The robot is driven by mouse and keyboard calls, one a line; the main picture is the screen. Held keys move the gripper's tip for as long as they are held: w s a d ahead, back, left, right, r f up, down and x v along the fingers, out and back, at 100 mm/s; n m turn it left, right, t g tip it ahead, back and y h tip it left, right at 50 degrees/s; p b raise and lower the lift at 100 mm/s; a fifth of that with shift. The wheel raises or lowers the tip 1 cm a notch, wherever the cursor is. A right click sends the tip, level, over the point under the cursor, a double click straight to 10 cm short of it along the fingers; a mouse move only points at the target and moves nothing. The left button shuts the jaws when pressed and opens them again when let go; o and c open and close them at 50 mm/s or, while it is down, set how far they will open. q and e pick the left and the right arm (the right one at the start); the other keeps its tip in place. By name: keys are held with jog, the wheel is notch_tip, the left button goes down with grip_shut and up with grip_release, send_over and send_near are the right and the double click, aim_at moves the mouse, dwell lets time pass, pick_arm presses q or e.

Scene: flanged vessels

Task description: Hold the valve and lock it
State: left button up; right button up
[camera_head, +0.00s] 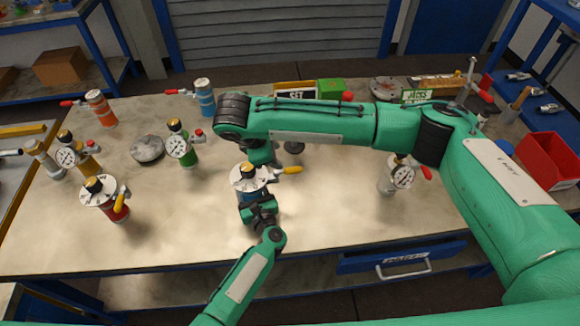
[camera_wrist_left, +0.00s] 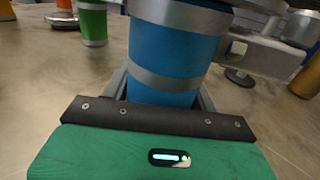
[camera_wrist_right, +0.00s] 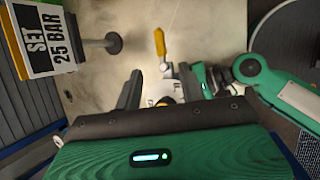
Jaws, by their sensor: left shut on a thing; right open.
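The blue vessel (camera_head: 241,196) stands upright at the middle of the table, with a white flanged top, a dial and a yellow valve lever (camera_head: 291,170) pointing right. In the left wrist view its blue body (camera_wrist_left: 172,60) fills the space between the jaws. My left gripper (camera_head: 259,212) is shut on this body from the front. My right gripper (camera_head: 262,155) is open just above and behind the vessel's top, which my arm partly hides. In the right wrist view the yellow lever (camera_wrist_right: 159,42) lies beyond the open fingers, and the vessel's top shows partly between them.
Other vessels stand left: red (camera_head: 118,212), green (camera_head: 190,158), yellow (camera_head: 92,168), orange (camera_head: 101,112), and another blue one (camera_head: 206,104). A grey vessel with a red lever (camera_head: 386,182) stands right. A "SET 25 BAR" sign (camera_wrist_right: 50,45) is behind. The table's front left is clear.

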aim_at(292, 169)
jog(key=x, duration=1.1)
jog(key=shift+f, duration=0.1)
grip_shut()
